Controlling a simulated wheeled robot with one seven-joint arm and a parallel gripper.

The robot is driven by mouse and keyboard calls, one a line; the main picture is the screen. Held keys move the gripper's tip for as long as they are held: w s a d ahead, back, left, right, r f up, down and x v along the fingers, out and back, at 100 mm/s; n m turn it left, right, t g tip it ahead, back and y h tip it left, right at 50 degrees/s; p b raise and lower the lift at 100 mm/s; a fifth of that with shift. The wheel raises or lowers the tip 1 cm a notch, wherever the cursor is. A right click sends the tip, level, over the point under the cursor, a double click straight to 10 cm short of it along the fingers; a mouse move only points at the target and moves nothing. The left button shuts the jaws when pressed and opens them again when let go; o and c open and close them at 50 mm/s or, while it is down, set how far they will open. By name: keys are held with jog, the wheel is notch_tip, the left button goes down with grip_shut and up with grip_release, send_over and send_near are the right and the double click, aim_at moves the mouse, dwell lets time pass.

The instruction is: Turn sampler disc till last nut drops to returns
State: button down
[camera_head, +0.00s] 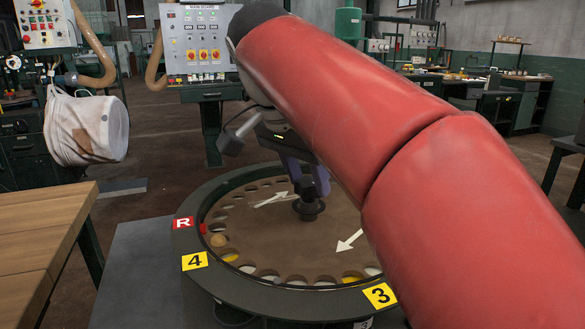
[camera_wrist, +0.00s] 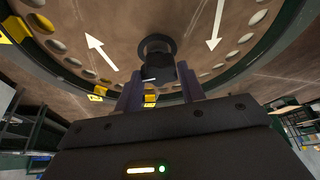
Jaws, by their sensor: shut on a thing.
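The sampler disc (camera_head: 270,225) is a brown round plate inside a dark ring, with pockets around its edge and white arrows on its face. A dark knob (camera_head: 309,208) stands at its centre, and shows in the wrist view (camera_wrist: 156,48). My gripper (camera_head: 308,188) comes down from above with its purple fingers shut on the knob; the contact is partly hidden. My arm covers the disc's right side.
A wooden table (camera_head: 45,235) stands at the left. A white bulk bag (camera_head: 85,125) hangs at the back left. A control board (camera_head: 200,40) stands behind the disc.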

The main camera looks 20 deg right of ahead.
jog(key=shift+m+g+p, duration=0.3)
jog(key=shift+m+g, duration=0.1)
jog(key=shift+m, duration=0.6)
jog(key=c, duration=0.9)
grip_release()
jog(key=shift+o, duration=0.2)
jog(key=shift+a+r, duration=0.15)
jog(key=shift+r, duration=0.15)
jog(key=s+a, duration=0.1)
jog(key=a, duration=0.3)
jog(key=s+a, duration=0.1)
jog(key=a, duration=0.2)
jog(key=s+a, duration=0.2)
jog(key=a, duration=0.2)
jog(key=shift+a+r, duration=0.3)
